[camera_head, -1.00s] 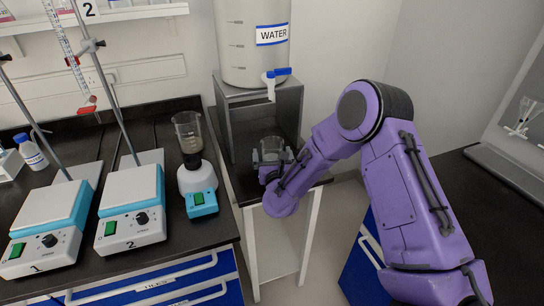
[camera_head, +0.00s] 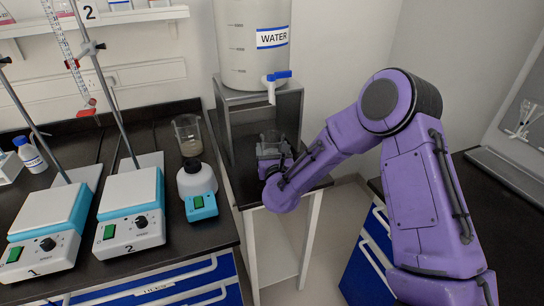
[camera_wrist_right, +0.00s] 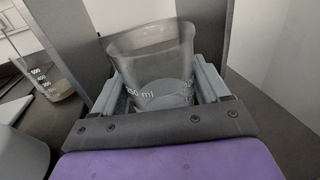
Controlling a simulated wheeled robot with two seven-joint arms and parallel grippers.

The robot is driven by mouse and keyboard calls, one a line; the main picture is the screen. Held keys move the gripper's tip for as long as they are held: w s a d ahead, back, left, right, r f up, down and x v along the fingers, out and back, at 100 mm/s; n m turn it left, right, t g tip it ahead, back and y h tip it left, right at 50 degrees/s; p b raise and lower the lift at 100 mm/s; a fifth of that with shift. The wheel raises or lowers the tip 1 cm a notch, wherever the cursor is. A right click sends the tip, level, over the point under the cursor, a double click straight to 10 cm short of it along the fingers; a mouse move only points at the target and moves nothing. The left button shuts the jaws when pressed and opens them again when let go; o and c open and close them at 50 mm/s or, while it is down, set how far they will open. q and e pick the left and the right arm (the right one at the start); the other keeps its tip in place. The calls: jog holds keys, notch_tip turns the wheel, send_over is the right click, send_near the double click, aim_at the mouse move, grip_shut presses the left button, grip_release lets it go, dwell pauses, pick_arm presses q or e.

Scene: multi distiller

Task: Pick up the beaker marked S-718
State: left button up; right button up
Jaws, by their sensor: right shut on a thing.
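A clear glass beaker (camera_wrist_right: 150,70) with a "250 ml" mark stands between the fingers of my right gripper (camera_wrist_right: 165,85) in the right wrist view. The fingers press against both its sides. The beaker looks tilted in that view. No S-718 label is readable on it. In the head view the same beaker (camera_head: 270,137) is on or just above the small dark table under the water tank's spout, and my right gripper (camera_head: 272,152) is shut around it. Whether its base touches the table is hidden. My left gripper is not in view.
The water tank (camera_head: 253,45) with a blue tap (camera_head: 277,76) sits on a grey metal stand (camera_head: 226,115) behind the beaker. Another beaker (camera_head: 188,135) with brownish contents stands at left beside hot plates (camera_head: 133,195). A dark bench lies to the right.

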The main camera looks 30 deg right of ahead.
aim_at(275, 144)
jog(key=s+r, duration=0.1)
jog(key=s+a+r, duration=0.1)
jog(key=s+r, duration=0.1)
jog(key=s+a+r, duration=0.1)
jog(key=r, duration=0.1)
jog(key=shift+s+r+b, duration=0.2)
jog(key=shift+b, duration=0.15)
jog(key=s+a+r+p, duration=0.2)
jog(key=s+a+r, duration=0.1)
jog(key=s, duration=0.4)
jog(key=shift+s+a+r+p, duration=0.3)
jog(key=shift+a+r+p, duration=0.1)
